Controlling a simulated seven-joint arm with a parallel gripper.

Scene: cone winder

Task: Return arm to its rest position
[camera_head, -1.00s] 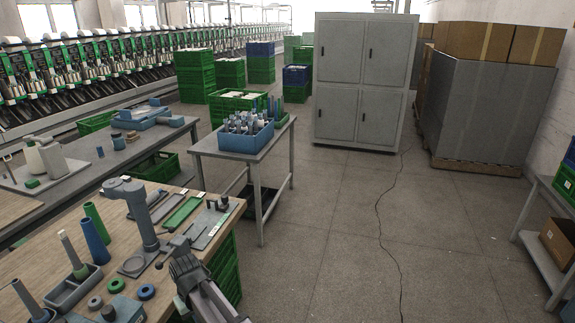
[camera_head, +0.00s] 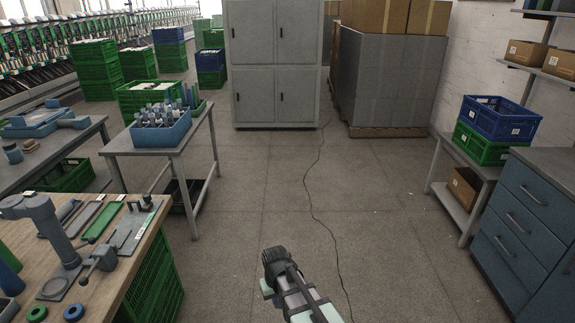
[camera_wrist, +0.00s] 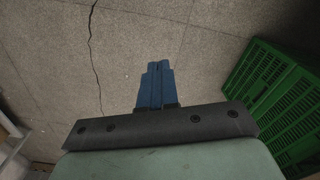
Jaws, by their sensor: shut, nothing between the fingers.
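My gripper shows in the wrist view (camera_wrist: 158,82) with its two blue fingers together and nothing between them. It points at the bare grey floor. In the head view my arm's dark end (camera_head: 276,262) is at the bottom centre, over open floor and to the right of the wooden workbench (camera_head: 143,243). The fingertips cannot be made out in the head view.
A green crate (camera_head: 152,285) is under the workbench; it also shows at the right of the wrist view (camera_wrist: 280,105). A metal table with a blue bin (camera_head: 160,134) stands behind. A blue drawer cabinet (camera_head: 530,215) is at right.

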